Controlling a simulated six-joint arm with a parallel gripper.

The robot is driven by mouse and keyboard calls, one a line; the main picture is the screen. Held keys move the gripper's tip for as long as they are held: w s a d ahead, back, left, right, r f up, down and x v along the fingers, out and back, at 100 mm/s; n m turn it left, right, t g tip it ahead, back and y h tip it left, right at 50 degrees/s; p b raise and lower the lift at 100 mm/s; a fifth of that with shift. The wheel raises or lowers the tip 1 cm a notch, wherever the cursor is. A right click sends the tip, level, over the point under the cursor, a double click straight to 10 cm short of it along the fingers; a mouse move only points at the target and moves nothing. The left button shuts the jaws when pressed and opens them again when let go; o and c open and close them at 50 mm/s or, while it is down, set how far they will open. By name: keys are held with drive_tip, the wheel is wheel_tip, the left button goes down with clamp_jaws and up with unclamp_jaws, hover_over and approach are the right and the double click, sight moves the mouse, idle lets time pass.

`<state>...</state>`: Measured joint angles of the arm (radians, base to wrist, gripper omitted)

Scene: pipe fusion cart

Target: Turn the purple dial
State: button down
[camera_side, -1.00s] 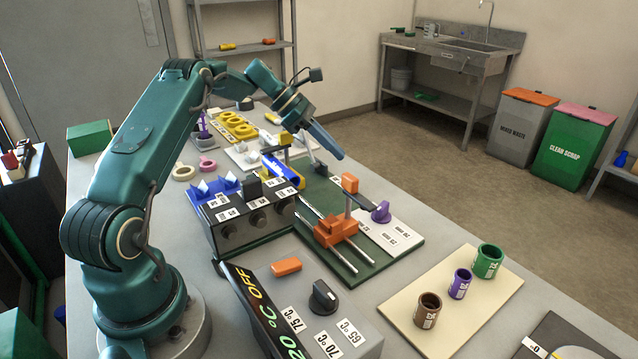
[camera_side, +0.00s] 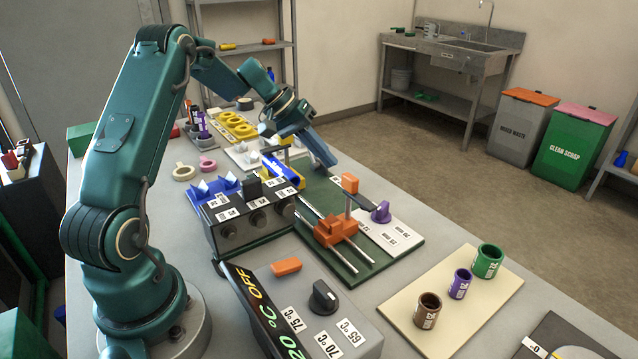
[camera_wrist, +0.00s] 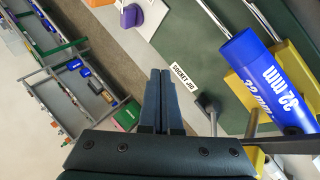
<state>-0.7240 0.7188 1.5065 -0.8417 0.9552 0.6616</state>
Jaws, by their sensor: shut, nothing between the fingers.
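The purple dial (camera_side: 381,212) stands upright on the white marked plate (camera_side: 396,236) at the right end of the green jig board. It also shows as a purple shape near the top of the wrist view (camera_wrist: 131,15). My gripper (camera_side: 331,163) is shut and empty. It points down near the far edge of the jig board, well behind the dial and apart from it. In the wrist view my closed fingers (camera_wrist: 162,74) lie side by side with nothing between them.
An orange clamp (camera_side: 335,232) on rails and an orange-topped post (camera_side: 350,184) stand left of the dial. A blue 32 mm pipe (camera_wrist: 262,75) lies in a yellow holder (camera_wrist: 304,64). A cream board (camera_side: 385,311) with cups lies nearer the camera. Space above the jig is free.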

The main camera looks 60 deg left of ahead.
sight(382, 211)
drive_tip(key=w+d+f+m, duration=0.1)
drive_tip(key=d+f, duration=0.1)
drive_tip(key=w+d+f+m, duration=0.1)
drive_tip(key=d+f, duration=0.1)
drive_tip(key=w+d+f+m, duration=0.1)
drive_tip(key=d+f+m, duration=0.1)
drive_tip(key=shift+d, duration=0.15)
drive_tip(key=shift+w+d+r+y, duration=0.1)
drive_tip(key=shift+w+d+y, duration=0.1)
drive_tip(key=shift+d, duration=0.35)
drive_tip(key=shift+w+d+r+y, duration=0.1)
drive_tip(key=shift+w+d, duration=0.1)
drive_tip(key=shift+d, duration=0.35)
drive_tip(key=shift+w+d, duration=0.2)
drive_tip(key=shift+d, duration=0.35)
drive_tip(key=shift+w+d+m+h, duration=0.35)
drive_tip(key=shift+m+h, duration=0.05)
drive_tip(key=shift+m, duration=0.4)
drive_tip(key=shift+w+d, duration=0.2)
drive_tip(key=shift+w, duration=0.05)
